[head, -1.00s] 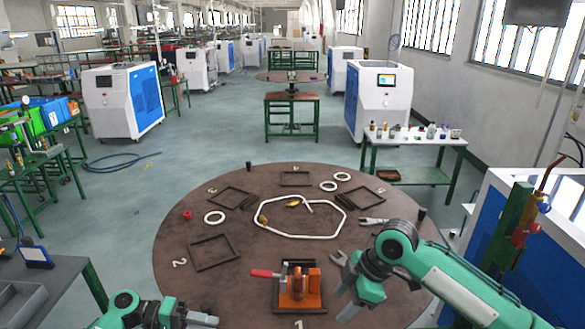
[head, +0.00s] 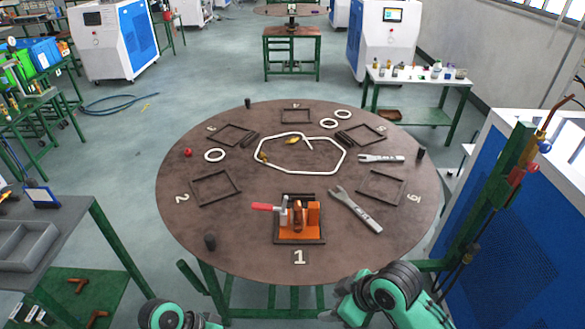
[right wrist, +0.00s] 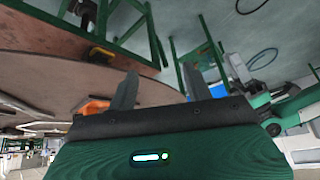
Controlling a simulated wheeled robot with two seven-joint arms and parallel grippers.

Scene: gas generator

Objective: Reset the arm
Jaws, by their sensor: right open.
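My right arm (head: 385,295) is drawn back at the near edge of the round table, at the bottom of the head view. In the right wrist view my right gripper (right wrist: 158,88) has its two fingers apart with nothing between them. My left arm (head: 165,315) shows only in part at the bottom left of the head view; its fingers are out of the picture. The round brown table (head: 230,255) carries an orange fixture with a red handle (head: 300,218). A large wrench (head: 355,210) lies to the right of the fixture, touching no gripper.
A smaller wrench (head: 382,158), a white tube loop (head: 256,170), white rings and dark square frames lie on the table. A grey bench (head: 85,240) stands left. A blue-and-white cabinet (head: 505,180) with a torch stands close on the right.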

